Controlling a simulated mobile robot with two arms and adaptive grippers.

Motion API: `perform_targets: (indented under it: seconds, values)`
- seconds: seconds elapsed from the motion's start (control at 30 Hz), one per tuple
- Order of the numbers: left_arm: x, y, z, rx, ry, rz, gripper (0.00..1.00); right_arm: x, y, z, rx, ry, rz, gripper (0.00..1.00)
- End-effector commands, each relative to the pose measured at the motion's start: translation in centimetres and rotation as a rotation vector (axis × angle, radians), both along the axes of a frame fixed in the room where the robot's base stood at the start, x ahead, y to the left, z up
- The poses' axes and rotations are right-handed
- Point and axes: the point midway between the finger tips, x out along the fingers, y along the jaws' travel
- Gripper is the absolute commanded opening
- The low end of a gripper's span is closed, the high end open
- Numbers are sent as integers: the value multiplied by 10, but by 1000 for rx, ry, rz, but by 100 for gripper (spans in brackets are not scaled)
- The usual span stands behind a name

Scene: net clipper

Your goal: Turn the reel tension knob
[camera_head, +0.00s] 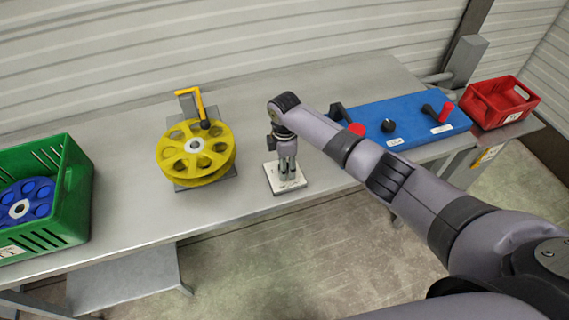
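My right gripper (287,168) points straight down over a small white plate (273,180) near the front edge of the table. Its fingers hide the middle of the plate, so I cannot tell whether a knob stands there or whether the fingers are closed on one. A yellow spoked reel (172,158) stands to the left on a grey base, with a yellow crank arm (197,104) and a black knob (205,124) at its end. A black round knob (388,126) sits on the blue panel at right. My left gripper is out of view.
The blue panel (430,110) also carries a black lever with a red end and a red-tipped handle (446,112). A red crate (505,98) stands at far right. A green crate (75,195) with blue reels stands at left. The metal table (130,215) is clear between these.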

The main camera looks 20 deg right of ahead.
Motion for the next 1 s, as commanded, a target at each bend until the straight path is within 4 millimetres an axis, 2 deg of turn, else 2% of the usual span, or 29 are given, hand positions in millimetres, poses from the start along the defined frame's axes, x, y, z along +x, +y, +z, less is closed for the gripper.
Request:
perform_targets:
  seconds: [0.27, 0.43, 0.8, 1.0]
  values:
    - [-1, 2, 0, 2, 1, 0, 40, 0, 0, 0, -1, 0, 0, 53]
    - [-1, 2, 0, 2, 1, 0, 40, 1, 0, 12, 1, -1, 0, 53]
    - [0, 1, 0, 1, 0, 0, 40, 1, 0, 87, 0, -4, 0, 53]
    - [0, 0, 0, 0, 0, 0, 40, 1, 0, 113, 0, -1, 0, 53]
